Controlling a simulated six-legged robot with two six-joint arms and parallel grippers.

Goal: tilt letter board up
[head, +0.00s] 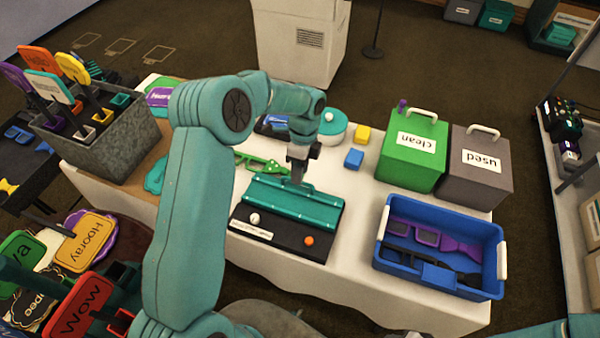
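The letter board is a teal ribbed panel (320,210) lying low on a black base (275,235) at the middle of the white table. The base has a white label on its front, a white knob at the left and an orange knob at the right. My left gripper (298,178) points down at the panel's far edge, left of its middle. Its fingertips are small and partly merge with the edge, so I cannot tell whether they are open or shut, or whether they touch it. My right gripper is not in view.
A blue bin (440,280) with purple and black glasses stands right of the board. Green "clean" (413,155) and grey "used" (475,175) boxes stand behind it. Green glasses (257,162) lie just behind the board. Yellow (363,134) and blue (354,158) blocks lie farther back.

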